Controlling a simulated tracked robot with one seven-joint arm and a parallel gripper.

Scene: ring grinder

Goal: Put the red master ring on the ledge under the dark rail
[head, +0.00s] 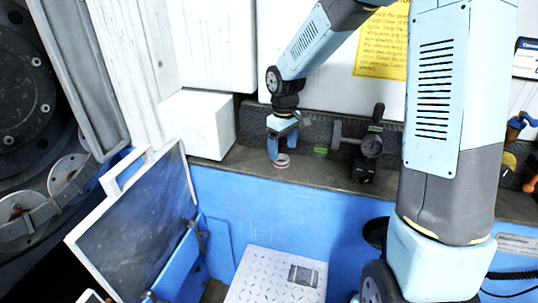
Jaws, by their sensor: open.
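The red master ring (282,161), small with a pale top and reddish side, sits on the ledge (240,165) in front of the dark rail (309,127). My gripper (283,149) is just above and behind the ring, pointing down, with its blue fingers open. Whether a finger touches the ring cannot be told at this size. The ring appears to rest flat. My gripper hides part of the rail behind it.
A green object (320,150) lies right of the ring. A white box (195,124) stands on the left. Below the ledge are a blue panel (260,215) and a raised hatch (140,225).

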